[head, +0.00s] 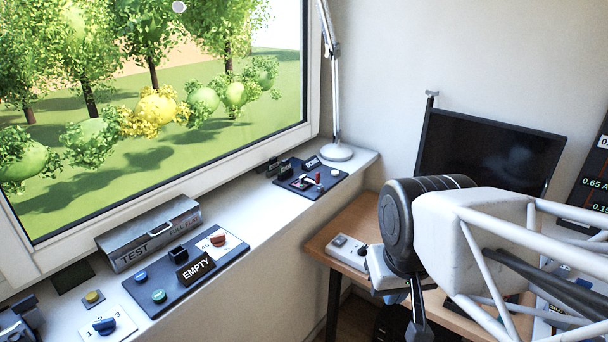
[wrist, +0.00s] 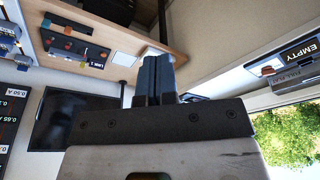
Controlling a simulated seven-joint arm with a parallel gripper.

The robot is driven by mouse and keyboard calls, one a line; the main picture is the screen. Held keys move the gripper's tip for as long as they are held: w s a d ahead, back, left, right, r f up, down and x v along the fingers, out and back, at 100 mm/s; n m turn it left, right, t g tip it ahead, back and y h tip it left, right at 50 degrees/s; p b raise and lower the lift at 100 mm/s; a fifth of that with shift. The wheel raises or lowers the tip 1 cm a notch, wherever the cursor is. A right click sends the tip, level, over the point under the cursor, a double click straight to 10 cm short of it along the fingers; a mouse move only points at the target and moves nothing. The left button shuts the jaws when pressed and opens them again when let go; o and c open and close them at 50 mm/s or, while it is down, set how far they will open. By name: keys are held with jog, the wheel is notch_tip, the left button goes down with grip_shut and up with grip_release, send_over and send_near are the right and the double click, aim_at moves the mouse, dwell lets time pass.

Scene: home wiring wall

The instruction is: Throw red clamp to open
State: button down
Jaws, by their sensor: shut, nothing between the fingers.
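My gripper (head: 418,328) hangs at the lower middle right of the head view, in front of the desk and apart from the sill. In the wrist view its two dark blue fingers (wrist: 155,68) are together and empty. Small red parts stand on the far dark sill panel (head: 296,188), one an upright red handle (head: 318,178). A red switch (head: 218,240) sits on a white plate of the nearer sill panel, and what seems the same red part shows in the wrist view (wrist: 268,70). I cannot tell which of these is the red clamp, or its position.
The sill also holds a grey TEST box (head: 150,235), an EMPTY sign (head: 195,268), a rotary switch (head: 104,325) and a lamp (head: 336,152). A power strip (head: 348,250) lies on the wooden desk (head: 345,222). A monitor (head: 488,150) stands behind. The window borders the sill.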

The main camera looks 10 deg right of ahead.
dwell(0.4)
jog(key=c, duration=1.3)
grip_release()
jog(key=shift+w+r, duration=0.15)
jog(key=shift+w, duration=0.05)
jog(key=shift+o, duration=1.1)
jog(key=shift+w+r, duration=0.15)
jog(key=shift+w, duration=0.2)
jog(key=w+r+n, duration=0.1)
jog(key=w+r, duration=0.1)
jog(key=w, duration=0.5)
jog(key=w+r+n, duration=0.1)
jog(key=w+r, duration=0.2)
jog(key=w, duration=0.4)
jog(key=n+g, duration=0.3)
jog(key=n, duration=0.4)
send_over(318, 173)
notch_tip(318, 173, down, 9)
jog(key=shift+f, duration=0.1)
jog(key=shift+w+f, duration=0.1)
jog(key=shift+w, duration=0.1)
